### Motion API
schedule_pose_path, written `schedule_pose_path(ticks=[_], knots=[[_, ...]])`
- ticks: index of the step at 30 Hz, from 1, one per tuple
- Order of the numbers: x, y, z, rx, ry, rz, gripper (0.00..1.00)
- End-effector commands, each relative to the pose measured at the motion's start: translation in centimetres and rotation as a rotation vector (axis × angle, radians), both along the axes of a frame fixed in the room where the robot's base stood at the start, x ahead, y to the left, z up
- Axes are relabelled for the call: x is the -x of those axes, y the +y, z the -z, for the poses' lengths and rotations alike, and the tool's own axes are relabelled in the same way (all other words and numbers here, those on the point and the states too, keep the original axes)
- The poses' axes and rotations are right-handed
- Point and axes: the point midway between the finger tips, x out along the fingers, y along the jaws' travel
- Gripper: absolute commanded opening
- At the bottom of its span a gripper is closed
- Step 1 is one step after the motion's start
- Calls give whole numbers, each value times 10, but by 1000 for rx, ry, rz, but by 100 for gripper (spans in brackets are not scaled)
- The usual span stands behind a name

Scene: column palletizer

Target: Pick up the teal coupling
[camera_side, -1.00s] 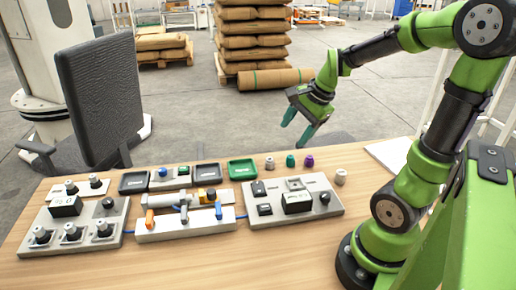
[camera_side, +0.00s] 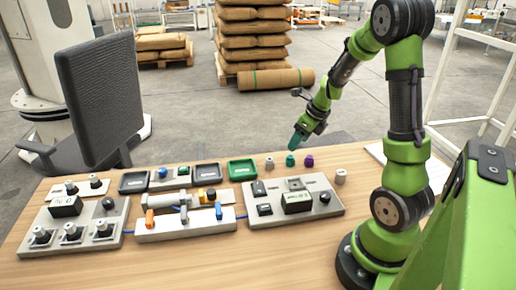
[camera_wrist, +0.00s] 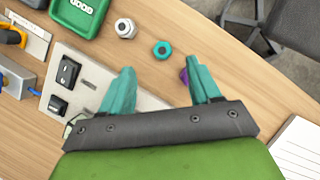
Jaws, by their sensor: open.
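The teal coupling (camera_side: 290,160) stands on the wooden table in the side view, between a grey coupling (camera_side: 270,163) and a purple coupling (camera_side: 309,160). In the wrist view the teal coupling (camera_wrist: 162,50) shows as a ring ahead of the fingertips, roughly midway between them. My gripper (camera_side: 298,140) is above the teal coupling in the side view, apart from it. In the wrist view my gripper (camera_wrist: 164,72) has its teal fingers spread with nothing between them. The purple coupling (camera_wrist: 184,76) is partly hidden behind the right finger.
A green tray (camera_side: 242,169) stands left of the couplings. A grey panel with switches (camera_side: 327,207) lies in front of them. Another grey part (camera_side: 341,177) stands to the right. A dark chair (camera_side: 98,100) is behind the table at left.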

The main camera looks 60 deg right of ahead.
Motion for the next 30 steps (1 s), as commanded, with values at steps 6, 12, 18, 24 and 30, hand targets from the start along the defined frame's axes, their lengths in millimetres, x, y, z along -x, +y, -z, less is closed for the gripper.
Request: schedule_pose_path(ticks=[6,12,18,24,30], knots=[[-12,-2,30,0,1,1,62],[-15,-3,44,-1,2,1,62],[-24,-6,73,-1,2,1,62],[-30,-6,84,0,0,-1,62],[-30,-6,83,2,-1,-1,59]])
